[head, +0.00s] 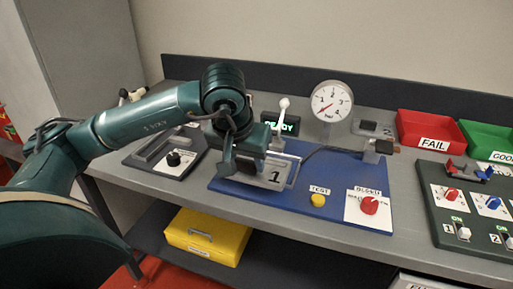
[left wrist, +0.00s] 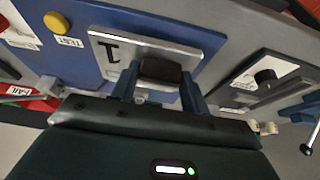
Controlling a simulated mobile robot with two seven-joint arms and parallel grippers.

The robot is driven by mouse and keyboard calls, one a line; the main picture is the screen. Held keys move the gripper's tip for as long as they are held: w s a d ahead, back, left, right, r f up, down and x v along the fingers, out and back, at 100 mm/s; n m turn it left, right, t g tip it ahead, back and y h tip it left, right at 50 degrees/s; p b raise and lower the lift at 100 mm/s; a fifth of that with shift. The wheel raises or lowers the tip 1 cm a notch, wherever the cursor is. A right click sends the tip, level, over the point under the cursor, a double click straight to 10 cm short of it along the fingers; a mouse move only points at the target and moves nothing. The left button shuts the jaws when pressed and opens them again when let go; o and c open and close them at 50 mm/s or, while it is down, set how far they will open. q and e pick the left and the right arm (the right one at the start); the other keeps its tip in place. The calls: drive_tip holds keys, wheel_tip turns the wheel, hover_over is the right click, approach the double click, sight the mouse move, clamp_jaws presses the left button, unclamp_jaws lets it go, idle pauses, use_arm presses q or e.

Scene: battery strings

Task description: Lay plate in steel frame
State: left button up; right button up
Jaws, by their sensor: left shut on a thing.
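In the left wrist view the plate (left wrist: 125,58) shows flat beyond the fingers. My left gripper (left wrist: 160,88) is shut on a dark block (left wrist: 160,72) at the plate's near edge, which looks like its handle. A bright steel edge (head: 296,170), which looks like the steel frame, runs along the plate's right side. I cannot tell whether the plate rests inside it or sits slightly above. My right gripper is not in view.
A dark board with a black knob (head: 173,158) lies left. Red (head: 430,128) and green bins stand back right.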

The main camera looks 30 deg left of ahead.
use_arm(q)
drive_tip(key=w, duration=0.2)
drive_tip(key=w+a, duration=0.1)
drive_tip(key=w, duration=0.3)
drive_tip(key=shift+w+a+p, duration=0.25)
drive_tip(key=shift+p, duration=0.15)
drive_tip(key=shift+f, duration=1.65)
drive_tip(key=shift+f, duration=0.1)
drive_tip(key=shift+f, duration=0.15)
drive_tip(key=o, duration=1.3)
drive_tip(key=shift+c, duration=0.2)
drive_tip(key=shift+r, duration=0.3)
drive_tip(key=v, duration=1.2)
drive_tip(key=shift+s+p, duration=0.15)
drive_tip(key=shift+p, duration=0.15)
drive_tip(key=shift+f, duration=0.15)
